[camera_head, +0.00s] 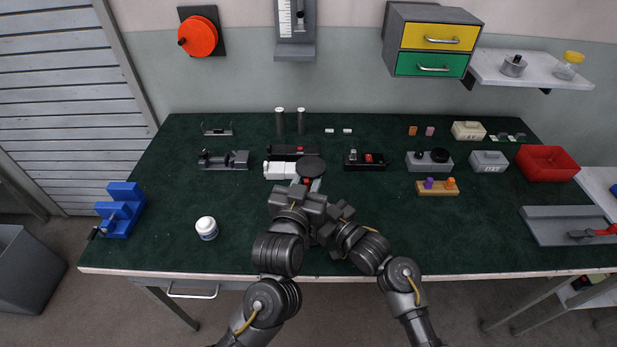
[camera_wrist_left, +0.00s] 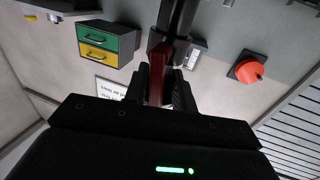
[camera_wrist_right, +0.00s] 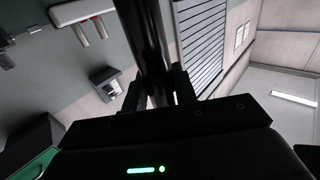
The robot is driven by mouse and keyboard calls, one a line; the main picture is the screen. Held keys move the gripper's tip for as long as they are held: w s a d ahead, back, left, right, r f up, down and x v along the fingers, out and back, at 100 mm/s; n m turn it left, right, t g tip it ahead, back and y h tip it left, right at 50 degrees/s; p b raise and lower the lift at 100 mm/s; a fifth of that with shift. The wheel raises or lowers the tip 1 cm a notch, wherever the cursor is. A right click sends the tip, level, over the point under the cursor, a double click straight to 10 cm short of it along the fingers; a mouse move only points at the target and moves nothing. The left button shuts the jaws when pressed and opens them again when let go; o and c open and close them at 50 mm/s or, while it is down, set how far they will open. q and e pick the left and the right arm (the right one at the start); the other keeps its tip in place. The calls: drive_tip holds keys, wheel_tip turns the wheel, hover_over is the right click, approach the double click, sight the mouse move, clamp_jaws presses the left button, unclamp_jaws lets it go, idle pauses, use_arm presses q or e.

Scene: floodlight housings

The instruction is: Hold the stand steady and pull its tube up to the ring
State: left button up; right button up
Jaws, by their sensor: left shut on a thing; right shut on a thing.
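The stand shows in the head view as a dark round top (camera_head: 311,167) with a grey body and a red part below it, mostly hidden behind my grippers. My left gripper (camera_head: 299,192) is shut on the stand; in the left wrist view a dark red part (camera_wrist_left: 157,88) sits between its fingers, beside a black collar (camera_wrist_left: 168,52) and a dark tube (camera_wrist_left: 181,14). My right gripper (camera_wrist_right: 158,92), just right of the left one, is shut on the stand's dark upright (camera_wrist_right: 145,40). I cannot tell which dark section is the sliding tube, nor how far it is from the ring.
A white-and-grey block (camera_head: 279,170) is close to the stand's left. A black box with a red button (camera_head: 364,160) is to its right. A white jar (camera_head: 206,228) and blue holder (camera_head: 121,210) stand left.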

sight(308, 171)
use_arm(q)
drive_tip(key=shift+r, duration=1.7)
clamp_jaws()
drive_tip(key=o, duration=1)
unclamp_jaws()
drive_tip(key=v, duration=1.2)
